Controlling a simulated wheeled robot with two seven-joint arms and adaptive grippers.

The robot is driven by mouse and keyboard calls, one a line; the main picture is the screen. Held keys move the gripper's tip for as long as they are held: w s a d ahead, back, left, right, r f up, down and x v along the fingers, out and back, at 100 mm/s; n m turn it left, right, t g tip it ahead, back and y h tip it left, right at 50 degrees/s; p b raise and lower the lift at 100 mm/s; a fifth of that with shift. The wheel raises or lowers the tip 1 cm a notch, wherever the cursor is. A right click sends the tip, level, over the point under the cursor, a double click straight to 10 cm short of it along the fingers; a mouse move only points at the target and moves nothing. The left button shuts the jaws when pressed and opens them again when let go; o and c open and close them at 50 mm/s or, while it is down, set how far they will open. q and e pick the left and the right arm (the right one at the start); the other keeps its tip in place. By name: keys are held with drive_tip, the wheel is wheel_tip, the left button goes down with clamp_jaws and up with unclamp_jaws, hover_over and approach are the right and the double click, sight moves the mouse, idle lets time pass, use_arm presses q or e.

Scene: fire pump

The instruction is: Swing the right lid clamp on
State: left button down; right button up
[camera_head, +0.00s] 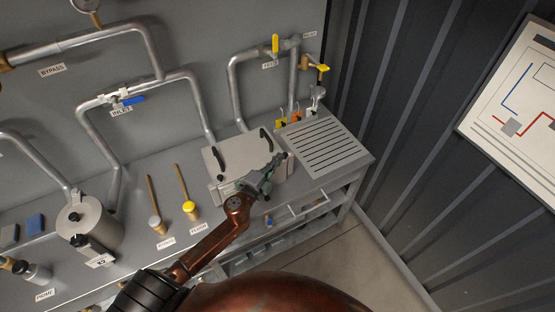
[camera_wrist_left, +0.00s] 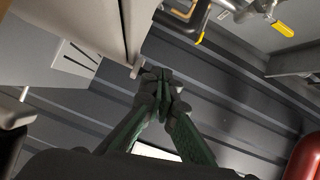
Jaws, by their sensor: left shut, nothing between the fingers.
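A pale grey box with a flat lid (camera_head: 232,152) sits on the bench, with black handles on the lid. My left gripper (camera_head: 280,158) is shut and empty at the right front part of this box, its arm crossing the box's front. In the left wrist view the closed fingertips (camera_wrist_left: 162,75) are close beside a small pale peg (camera_wrist_left: 136,70) at the edge of a light panel. I cannot tell whether they touch. The right lid clamp cannot be made out clearly; the gripper covers part of that side. My right gripper is not in view.
A slatted drain panel (camera_head: 322,146) lies right of the box. Pipes and a yellow-handled valve (camera_head: 323,68) stand behind. A yellow-topped lever (camera_head: 189,207) and a grey cylinder (camera_head: 90,222) are to the left. A ribbed dark wall (camera_head: 420,130) rises at the right.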

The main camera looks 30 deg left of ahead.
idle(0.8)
use_arm(q)
drive_tip(key=s, duration=0.7)
drive_tip(key=s+r, duration=0.1)
drive_tip(key=s, duration=0.3)
drive_tip(key=shift+s+r, duration=0.1)
drive_tip(key=shift+s, duration=0.25)
drive_tip(key=shift+a, duration=0.1)
